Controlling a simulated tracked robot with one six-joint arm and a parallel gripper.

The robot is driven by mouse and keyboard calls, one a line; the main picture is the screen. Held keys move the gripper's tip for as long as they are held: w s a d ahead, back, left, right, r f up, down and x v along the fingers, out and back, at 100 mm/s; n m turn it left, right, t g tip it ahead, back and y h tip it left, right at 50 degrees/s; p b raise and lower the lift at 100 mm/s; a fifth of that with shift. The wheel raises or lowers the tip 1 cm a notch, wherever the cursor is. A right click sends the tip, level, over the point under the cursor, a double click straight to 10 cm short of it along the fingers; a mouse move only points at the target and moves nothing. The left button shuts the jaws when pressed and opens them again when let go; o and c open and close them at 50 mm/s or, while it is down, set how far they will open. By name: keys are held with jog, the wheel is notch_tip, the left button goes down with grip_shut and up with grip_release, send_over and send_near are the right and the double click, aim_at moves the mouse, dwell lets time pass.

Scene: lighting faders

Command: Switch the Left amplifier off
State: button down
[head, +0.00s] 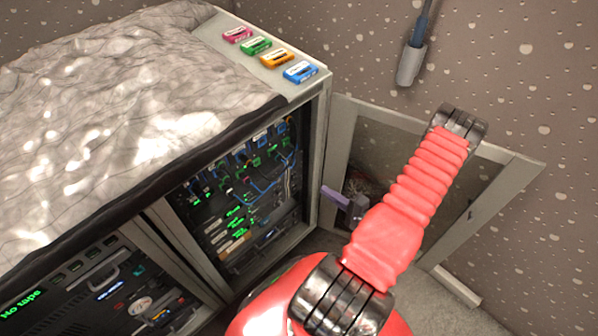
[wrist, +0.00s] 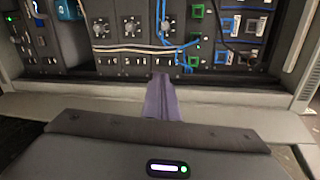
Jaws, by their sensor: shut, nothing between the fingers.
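The open rack (head: 245,205) in the head view holds dark modules with small green lit labels, blue cables and green connectors. In the wrist view, a row of dark modules (wrist: 130,28) carries round knobs, with patch sockets and blue cables at right. I cannot tell which unit is the Left amplifier, nor read a switch's state. My gripper (head: 326,190) has purple fingers, shut and empty, at the right side of the rack opening. In the wrist view its fingers (wrist: 161,82) point at the rack's lower front edge, and contact is unclear.
An open framed cabinet door (head: 505,190) stands right of the rack, beside my red arm. Pink, green, orange and blue cassettes (head: 301,71) lie on the cabinet top. A grey handset-like object (head: 411,64) hangs on the wall.

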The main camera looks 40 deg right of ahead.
aim_at(295, 166)
jog(key=shift+d+r+n, duration=0.25)
jog(key=shift+d+n, duration=0.1)
jog(key=shift+n, duration=0.45)
jog(key=shift+w, duration=0.1)
jog(key=shift+w+a+f, duration=0.1)
jog(key=shift+w+f, duration=0.2)
jog(key=shift+w, duration=2)
jog(key=shift+w+a+f, duration=0.1)
jog(key=shift+w+f, duration=0.15)
jog(key=shift+w, duration=2)
jog(key=shift+w+a+f, duration=0.1)
jog(key=shift+w+f, duration=0.2)
jog(key=shift+w, duration=2)
jog(key=shift+w, duration=0.1)
